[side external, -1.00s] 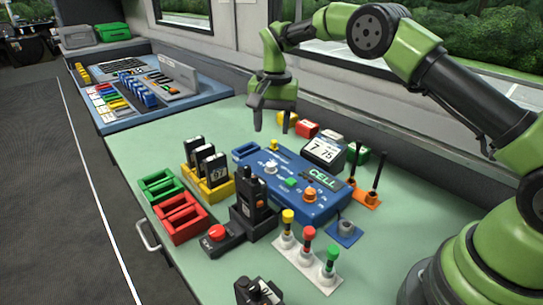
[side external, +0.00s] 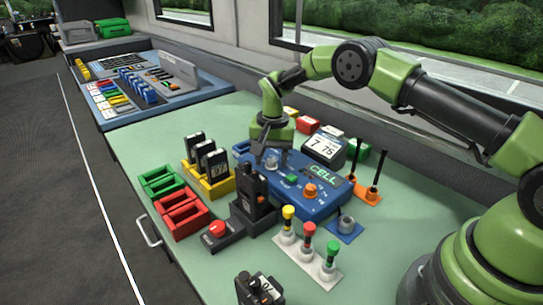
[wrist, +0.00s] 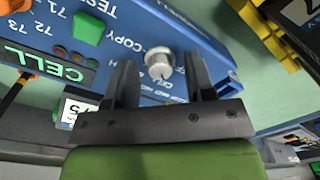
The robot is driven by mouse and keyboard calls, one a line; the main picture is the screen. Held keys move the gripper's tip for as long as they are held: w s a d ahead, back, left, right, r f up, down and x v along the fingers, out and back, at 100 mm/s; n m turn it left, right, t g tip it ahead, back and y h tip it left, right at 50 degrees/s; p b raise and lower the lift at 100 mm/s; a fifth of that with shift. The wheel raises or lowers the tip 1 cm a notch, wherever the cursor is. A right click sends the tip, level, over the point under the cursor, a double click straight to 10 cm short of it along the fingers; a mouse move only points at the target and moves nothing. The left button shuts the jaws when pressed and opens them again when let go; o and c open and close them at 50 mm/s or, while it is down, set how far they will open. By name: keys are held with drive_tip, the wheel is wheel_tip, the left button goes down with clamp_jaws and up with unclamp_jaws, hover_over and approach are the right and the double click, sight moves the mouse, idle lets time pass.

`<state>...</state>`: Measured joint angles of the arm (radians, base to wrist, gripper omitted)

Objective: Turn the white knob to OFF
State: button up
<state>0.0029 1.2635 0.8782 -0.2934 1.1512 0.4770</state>
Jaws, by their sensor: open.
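The white knob (wrist: 160,60) sits on the blue CELL panel (wrist: 185,25) in the wrist view, with a mark on its face and small lettering around it that I cannot fully read. In the side view the knob (side external: 271,161) shows on the left part of the panel (side external: 318,210). My gripper (wrist: 160,85) is open, with one dark finger on either side below the knob in the wrist picture. In the side view my gripper (side external: 267,155) hangs low over the panel's left end, close to the knob. I cannot tell whether a finger touches it.
A green button (side external: 291,180) and an orange knob (side external: 311,190) are on the same panel. A yellow rack of black radios (side external: 208,185) stands left. A black radio in a charger (side external: 252,195) stands in front. A display box (side external: 323,148) is behind the panel.

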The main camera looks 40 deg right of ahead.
clamp_jaws()
drive_tip(key=n, duration=0.3)
drive_tip(key=shift+n, duration=2.1)
unclamp_jaws()
